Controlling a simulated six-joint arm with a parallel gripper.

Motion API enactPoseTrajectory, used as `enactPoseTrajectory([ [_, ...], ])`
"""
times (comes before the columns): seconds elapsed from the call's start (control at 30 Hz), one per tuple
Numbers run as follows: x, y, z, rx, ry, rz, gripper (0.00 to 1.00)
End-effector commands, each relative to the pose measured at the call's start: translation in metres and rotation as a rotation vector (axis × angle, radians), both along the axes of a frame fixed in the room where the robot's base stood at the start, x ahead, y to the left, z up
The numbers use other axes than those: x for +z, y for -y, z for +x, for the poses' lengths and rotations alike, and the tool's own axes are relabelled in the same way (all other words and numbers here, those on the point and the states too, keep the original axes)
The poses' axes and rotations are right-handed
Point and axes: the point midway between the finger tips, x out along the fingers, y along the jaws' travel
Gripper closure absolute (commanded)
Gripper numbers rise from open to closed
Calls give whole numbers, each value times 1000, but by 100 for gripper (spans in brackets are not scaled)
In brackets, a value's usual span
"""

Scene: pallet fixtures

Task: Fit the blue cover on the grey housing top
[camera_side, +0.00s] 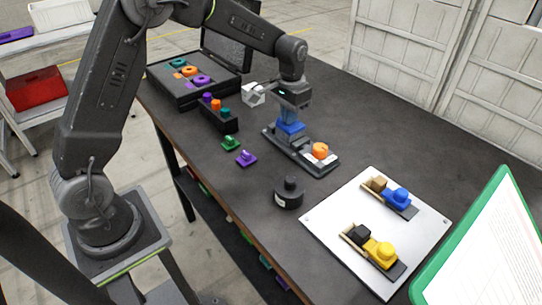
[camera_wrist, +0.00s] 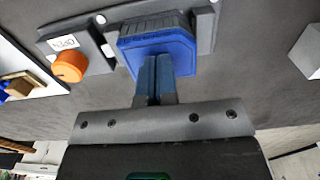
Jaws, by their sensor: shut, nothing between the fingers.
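The blue cover (camera_side: 291,130) sits on the dark grey fixture (camera_side: 318,168) in the side view, below my gripper (camera_side: 290,119). In the wrist view the blue cover (camera_wrist: 185,48) is at upper centre, with a dark grey edge of what looks like the housing (camera_wrist: 150,22) showing behind it. The cover hides most of the housing, so I cannot tell how closely the two meet. My gripper (camera_wrist: 155,62) is shut with its fingertips together over the cover. Nothing is held between them. I cannot tell whether the tips touch the cover.
An orange knob (camera_side: 320,151) stands on the same fixture. A black round weight (camera_side: 288,193) and a white plate (camera_side: 335,232) with blue and yellow parts lie nearer. A white block (camera_side: 254,94) and a black rack (camera_side: 219,118) stand behind and left. Small green and purple pieces lie left.

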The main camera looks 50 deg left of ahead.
Motion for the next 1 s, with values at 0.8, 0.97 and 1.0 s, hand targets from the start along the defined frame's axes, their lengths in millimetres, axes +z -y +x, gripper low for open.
enactPoseTrajectory([
  [0.8,49,0,0,0,3,0,100],
  [0.97,61,0,1,0,4,0,100],
  [1.0,64,0,1,0,4,0,100],
])
